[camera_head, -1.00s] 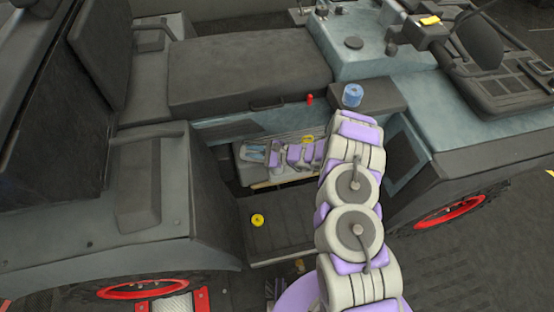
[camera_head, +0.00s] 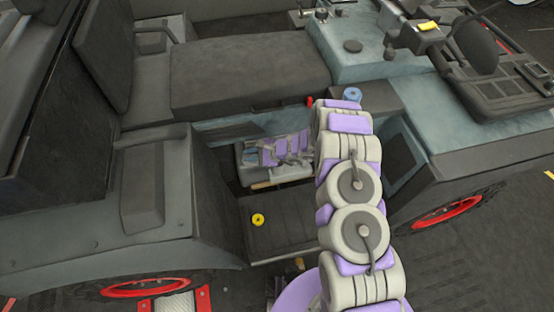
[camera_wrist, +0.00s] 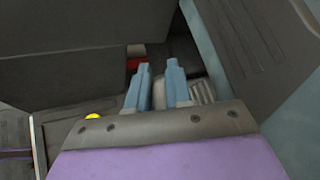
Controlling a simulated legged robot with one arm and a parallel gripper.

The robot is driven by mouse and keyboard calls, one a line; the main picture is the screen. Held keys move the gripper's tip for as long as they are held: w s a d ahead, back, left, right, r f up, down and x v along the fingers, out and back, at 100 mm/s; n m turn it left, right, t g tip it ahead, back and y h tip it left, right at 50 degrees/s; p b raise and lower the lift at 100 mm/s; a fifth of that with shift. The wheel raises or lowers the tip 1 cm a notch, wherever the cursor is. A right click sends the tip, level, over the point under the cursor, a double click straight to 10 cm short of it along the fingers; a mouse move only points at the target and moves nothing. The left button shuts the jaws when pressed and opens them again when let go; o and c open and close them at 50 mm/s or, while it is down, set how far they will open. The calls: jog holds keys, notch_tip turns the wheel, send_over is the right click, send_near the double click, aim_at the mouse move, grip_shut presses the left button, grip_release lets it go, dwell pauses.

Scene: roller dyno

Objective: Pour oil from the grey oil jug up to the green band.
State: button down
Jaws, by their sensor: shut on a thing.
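My gripper (camera_wrist: 158,86) shows its two blue fingers in the wrist view, close together with a narrow gap. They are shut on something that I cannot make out. I cannot pick out the grey oil jug or the green band for certain in either view. A pale ribbed part (camera_wrist: 202,92) lies just beyond the right finger. A yellow cap (camera_head: 258,220) lies on the dark step below the recess; a yellow spot (camera_wrist: 92,116) also shows in the wrist view.
The seat (camera_head: 245,75) overhangs the recess. The step (camera_head: 285,232) is mostly clear.

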dwell(0.8)
jog(key=shift+w+a+f+h+p, duration=0.1)
jog(key=shift+a+f+h+p, duration=0.15)
jog(key=shift+h+p, duration=0.85)
jog(key=shift+f, duration=0.1)
jog(key=shift+f, duration=0.1)
jog(key=shift+w+p, duration=0.1)
jog(key=shift+p, duration=0.7)
